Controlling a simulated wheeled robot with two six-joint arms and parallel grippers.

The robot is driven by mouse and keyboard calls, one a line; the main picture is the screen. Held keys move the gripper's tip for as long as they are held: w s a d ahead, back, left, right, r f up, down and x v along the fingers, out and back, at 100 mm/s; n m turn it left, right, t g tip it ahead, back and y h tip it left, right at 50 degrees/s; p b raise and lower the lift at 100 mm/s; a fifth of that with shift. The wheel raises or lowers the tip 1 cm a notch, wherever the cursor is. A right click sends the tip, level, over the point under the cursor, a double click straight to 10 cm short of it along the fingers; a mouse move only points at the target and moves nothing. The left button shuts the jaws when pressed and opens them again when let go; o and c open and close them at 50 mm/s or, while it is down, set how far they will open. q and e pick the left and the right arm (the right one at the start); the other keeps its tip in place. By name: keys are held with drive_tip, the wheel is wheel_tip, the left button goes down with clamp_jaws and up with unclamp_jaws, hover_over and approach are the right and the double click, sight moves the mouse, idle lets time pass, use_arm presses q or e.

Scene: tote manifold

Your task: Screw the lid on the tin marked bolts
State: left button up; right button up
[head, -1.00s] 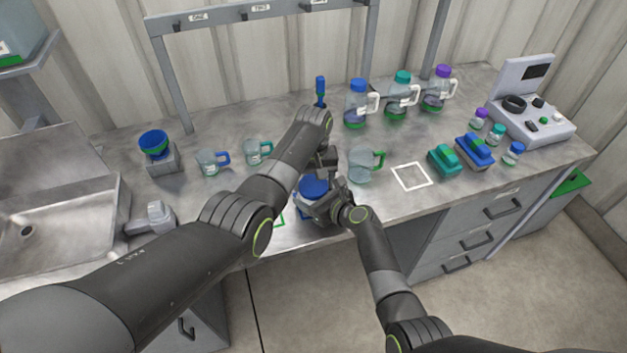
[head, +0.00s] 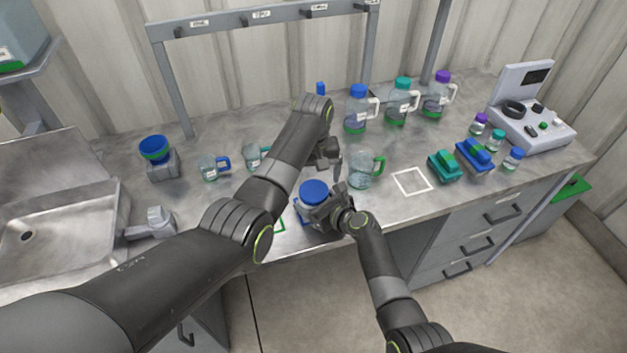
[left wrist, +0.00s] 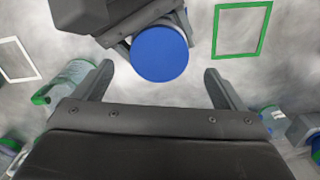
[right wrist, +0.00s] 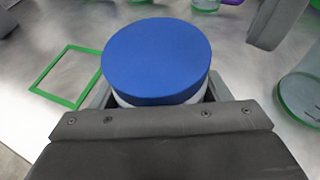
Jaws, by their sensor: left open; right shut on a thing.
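A tin topped by a round blue lid (head: 313,191) stands near the bench's front edge. The lid (right wrist: 157,60) looks level in the right wrist view, with a pale strip of the tin (right wrist: 190,100) below it. Any marking on the tin is hidden. My right gripper (head: 322,210) is shut on the tin from the front right. My left gripper (head: 331,166) is open and empty, behind and to the right of the lid. In the left wrist view the lid (left wrist: 159,54) lies beyond the spread fingers, apart from them.
A clear green-handled jug (head: 361,171) stands close right of the grippers. A green outline (right wrist: 70,77) lies beside the tin, and a white outline (head: 411,181) lies right of the jug. Lidded jugs (head: 357,108) stand at the back. Clear mugs (head: 209,168) stand left.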

sight(314, 190)
idle(0.3)
use_arm(q)
drive_tip(key=n, duration=0.1)
drive_tip(key=r+n, duration=0.1)
drive_tip(key=n, duration=0.1)
drive_tip(key=shift+r, duration=0.3)
drive_tip(key=r+n, duration=0.1)
drive_tip(key=n, duration=0.1)
drive_tip(key=r+n, duration=0.1)
drive_tip(key=n, duration=0.1)
drive_tip(key=shift+f, duration=0.1)
drive_tip(key=shift+f, duration=3.95)
drive_tip(key=shift+c, duration=0.3)
drive_tip(key=c, duration=1)
drive_tip(key=m, duration=0.7)
drive_tip(key=shift+c, duration=0.2)
